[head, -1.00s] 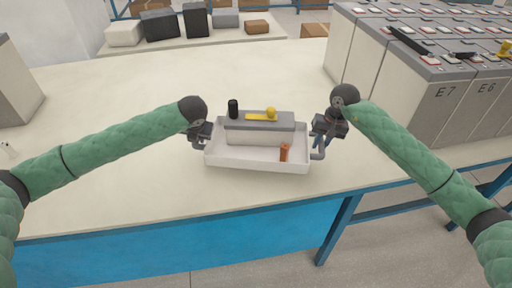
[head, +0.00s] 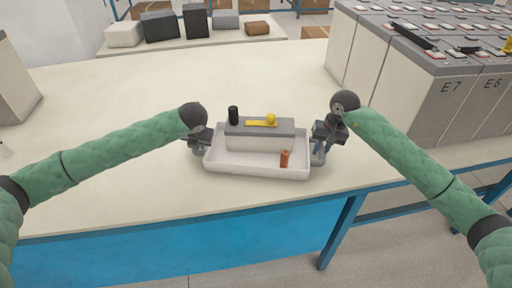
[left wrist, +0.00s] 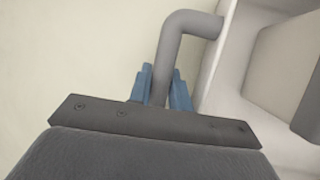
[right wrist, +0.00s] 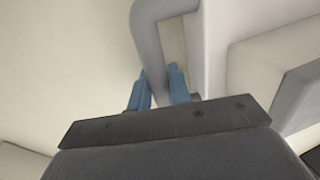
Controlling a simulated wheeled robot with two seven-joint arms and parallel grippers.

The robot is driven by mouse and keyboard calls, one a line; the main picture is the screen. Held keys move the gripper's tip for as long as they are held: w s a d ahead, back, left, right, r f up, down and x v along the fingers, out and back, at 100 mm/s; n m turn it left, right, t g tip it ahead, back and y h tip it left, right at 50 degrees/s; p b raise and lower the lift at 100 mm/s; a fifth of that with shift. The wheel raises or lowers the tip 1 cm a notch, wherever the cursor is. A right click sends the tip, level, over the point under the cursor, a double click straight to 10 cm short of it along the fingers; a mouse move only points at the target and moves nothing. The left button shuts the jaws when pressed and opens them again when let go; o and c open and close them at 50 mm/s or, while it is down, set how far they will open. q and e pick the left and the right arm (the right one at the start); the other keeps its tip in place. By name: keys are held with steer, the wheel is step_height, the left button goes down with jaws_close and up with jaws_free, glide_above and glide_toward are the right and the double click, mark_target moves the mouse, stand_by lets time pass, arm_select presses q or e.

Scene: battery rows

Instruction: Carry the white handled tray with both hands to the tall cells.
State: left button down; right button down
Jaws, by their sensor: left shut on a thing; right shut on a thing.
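The white tray (head: 255,172) is in the middle of the head view, roughly level, near the table's front edge. A pale box with a dark grey top (head: 255,131) sits in it, with a yellow tool (head: 262,123) on top. A black cylinder (head: 233,115) and an orange-brown cylinder (head: 285,158) are also with it. My left gripper (head: 203,148) is shut on the left grey handle (left wrist: 180,45). My right gripper (head: 319,150) is shut on the right handle (right wrist: 148,35). I cannot tell whether the tray touches the table. The tall cells (head: 415,95) stand at the right.
The cream table (head: 120,90) is clear left of and behind the tray. The tall cells, marked E7 and E6, have terminals and a black bar (head: 408,40) on top. A pale block (head: 12,80) stands at the far left. A back bench (head: 230,42) holds several boxes.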

arm_select(q)
steer(key=c, duration=1.3)
jaws_free()
steer(key=shift+a+f, duration=0.1)
arm_select(e)
steer(key=c, duration=1.3)
jaws_free()
steer(key=shift+d+f, duration=0.1)
arm_select(q)
steer(key=v, duration=1.2)
arm_select(e)
step_height(320, 180, up, 8)
steer(key=d, duration=0.1)
steer(key=shift+d, duration=0.2)
